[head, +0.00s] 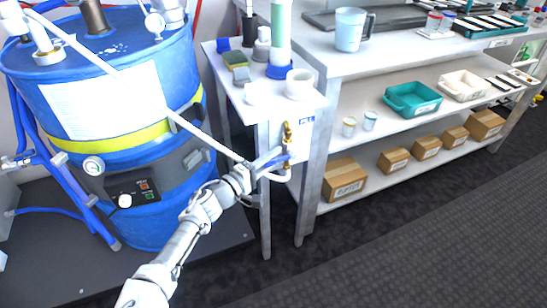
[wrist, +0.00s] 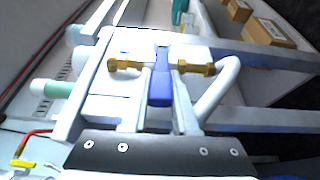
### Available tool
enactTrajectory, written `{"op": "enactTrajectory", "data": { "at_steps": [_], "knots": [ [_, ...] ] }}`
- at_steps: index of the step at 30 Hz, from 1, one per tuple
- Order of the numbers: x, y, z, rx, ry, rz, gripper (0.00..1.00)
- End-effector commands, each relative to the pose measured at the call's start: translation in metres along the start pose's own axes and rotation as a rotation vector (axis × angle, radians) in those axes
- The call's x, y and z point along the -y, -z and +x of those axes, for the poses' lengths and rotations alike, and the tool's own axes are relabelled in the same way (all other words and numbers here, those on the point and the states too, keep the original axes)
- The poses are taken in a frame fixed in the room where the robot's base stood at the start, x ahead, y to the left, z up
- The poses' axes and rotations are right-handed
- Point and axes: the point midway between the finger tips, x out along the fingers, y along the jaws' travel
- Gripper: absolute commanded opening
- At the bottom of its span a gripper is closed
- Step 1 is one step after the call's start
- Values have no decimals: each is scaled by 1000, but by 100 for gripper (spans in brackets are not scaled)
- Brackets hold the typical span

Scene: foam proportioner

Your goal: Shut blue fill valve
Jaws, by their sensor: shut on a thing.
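The blue fill valve has a blue lever handle (wrist: 160,88) and a brass body with fittings on both sides (wrist: 196,68). In the head view the brass part (head: 287,131) stands upright at the corner of the small white table, beside a "FILL" label. My gripper (head: 281,160) reaches the valve from the lower left. In the wrist view my gripper (wrist: 161,80) is shut on the blue handle, with one finger on each side. The handle lies across the line of the brass fittings. In the head view my gripper hides most of the handle.
A white pipe (wrist: 218,92) curves close beside the fingers. The blue drum (head: 135,205) with its control box stands left of my arm. The white shelf (head: 335,180) with cardboard boxes stands close on the right. Dark floor (head: 380,250) is open in front.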

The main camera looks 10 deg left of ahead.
Motion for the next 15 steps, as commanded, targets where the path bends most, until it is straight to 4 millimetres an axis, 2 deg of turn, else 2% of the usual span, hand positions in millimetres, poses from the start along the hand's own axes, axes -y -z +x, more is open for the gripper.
{"op": "enactTrajectory", "data": {
  "at_steps": [14,15],
  "knots": [
    [0,-3,2,6,-15,-8,0],
    [0,-3,2,6,-15,-8,33]
  ]
}}
